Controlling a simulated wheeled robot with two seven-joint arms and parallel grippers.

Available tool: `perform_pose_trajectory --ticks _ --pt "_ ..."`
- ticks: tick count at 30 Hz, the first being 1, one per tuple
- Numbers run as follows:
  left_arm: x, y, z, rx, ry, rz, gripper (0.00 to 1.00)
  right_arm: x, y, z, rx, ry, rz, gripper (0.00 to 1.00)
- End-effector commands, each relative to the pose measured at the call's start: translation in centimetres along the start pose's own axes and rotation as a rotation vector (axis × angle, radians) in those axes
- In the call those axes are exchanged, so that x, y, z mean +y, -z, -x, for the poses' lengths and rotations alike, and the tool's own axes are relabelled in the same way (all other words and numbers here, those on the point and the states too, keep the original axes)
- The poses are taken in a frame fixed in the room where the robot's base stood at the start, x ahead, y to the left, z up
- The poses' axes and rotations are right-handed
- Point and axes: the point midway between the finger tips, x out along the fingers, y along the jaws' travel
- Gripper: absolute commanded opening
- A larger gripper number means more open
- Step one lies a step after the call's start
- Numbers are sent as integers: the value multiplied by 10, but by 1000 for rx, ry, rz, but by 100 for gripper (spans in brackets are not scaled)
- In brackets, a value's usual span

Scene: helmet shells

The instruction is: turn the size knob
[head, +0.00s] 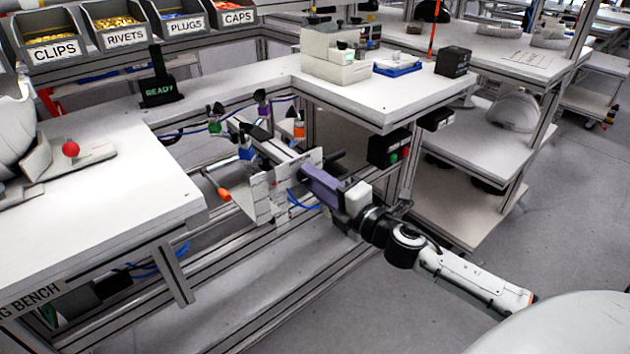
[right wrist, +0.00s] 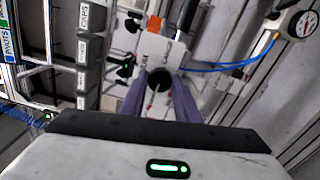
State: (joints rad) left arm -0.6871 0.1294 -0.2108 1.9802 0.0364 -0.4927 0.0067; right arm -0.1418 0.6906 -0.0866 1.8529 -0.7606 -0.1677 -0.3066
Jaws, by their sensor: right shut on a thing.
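The size knob (right wrist: 158,80) is a round black knob on the light panel of the fixture (right wrist: 160,50) in the right wrist view. My right gripper (head: 310,180) comes in from the right in the head view, its purple fingers at the fixture's plate (head: 262,200). In the right wrist view the fingers stand on both sides of the knob and my gripper is shut on it. The knob is hidden behind the fingers in the head view. Its turned angle cannot be read. My left gripper is not in view.
White benches stand left (head: 100,215) and right (head: 400,95). A sign (head: 158,90) reads READY.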

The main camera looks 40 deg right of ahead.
Motion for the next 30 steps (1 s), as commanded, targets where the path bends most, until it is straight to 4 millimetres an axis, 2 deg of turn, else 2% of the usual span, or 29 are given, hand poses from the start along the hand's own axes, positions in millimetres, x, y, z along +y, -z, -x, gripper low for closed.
perform_pose_trajectory --ticks 1,2,5,17,20,30 --pt "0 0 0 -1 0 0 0 0 1 0 3 0 -1 7" --pt "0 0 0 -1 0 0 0 0 1 0 3 0 -2 32" --pt "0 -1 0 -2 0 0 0 0 1 0 2 0 -2 48" --pt "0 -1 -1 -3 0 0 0 -1 1 6 1 1 -3 48" --pt "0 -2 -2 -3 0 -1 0 -2 1 18 1 3 -4 48" --pt "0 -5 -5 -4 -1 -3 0 -2 1 75 1 3 -4 48"
